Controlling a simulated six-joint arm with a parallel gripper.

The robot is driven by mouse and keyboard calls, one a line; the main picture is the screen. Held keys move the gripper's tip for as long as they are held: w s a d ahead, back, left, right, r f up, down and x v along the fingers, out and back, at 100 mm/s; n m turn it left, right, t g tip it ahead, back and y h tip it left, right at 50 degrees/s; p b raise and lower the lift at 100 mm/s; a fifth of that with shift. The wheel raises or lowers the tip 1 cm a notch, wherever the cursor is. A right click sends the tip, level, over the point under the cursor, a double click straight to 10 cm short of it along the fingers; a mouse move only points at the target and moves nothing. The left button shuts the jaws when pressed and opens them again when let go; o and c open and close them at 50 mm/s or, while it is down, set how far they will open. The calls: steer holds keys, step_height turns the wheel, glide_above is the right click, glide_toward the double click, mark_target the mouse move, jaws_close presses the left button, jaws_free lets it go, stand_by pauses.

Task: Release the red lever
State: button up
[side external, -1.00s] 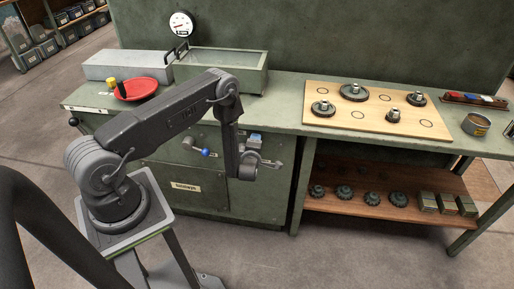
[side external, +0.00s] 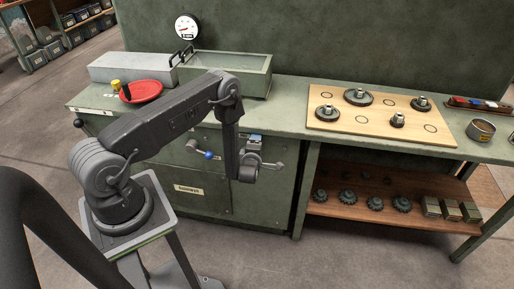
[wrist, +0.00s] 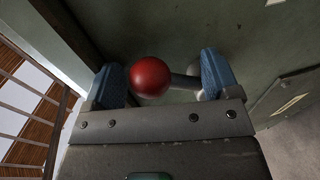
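The red lever's round red ball (wrist: 150,77) shows in the wrist view, between the two blue finger pads of my gripper (wrist: 164,80). Its grey rod runs right from the ball toward the right finger, which partly hides the far end. The fingers stand wider apart than the ball, and a small gap shows between the ball and the left finger. My gripper is open around the lever. In the side external view my gripper (side external: 255,140) is in front of the green cabinet, and the red lever is hidden behind my arm there.
A blue-knobbed lever (side external: 208,155) is on the cabinet front, left of my wrist. Above on the bench are a red dish (side external: 146,91), a green tray (side external: 228,86) and a wooden board (side external: 345,138) with several gears. A lower shelf (side external: 340,210) is at right.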

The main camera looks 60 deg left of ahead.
steer(key=shift+d, duration=0.15)
steer(key=shift+d, duration=0.2)
steer(key=v, duration=1.3)
steer(key=shift+s, duration=0.25)
steer(key=shift+w+r, duration=0.1)
steer(key=shift+r, duration=0.05)
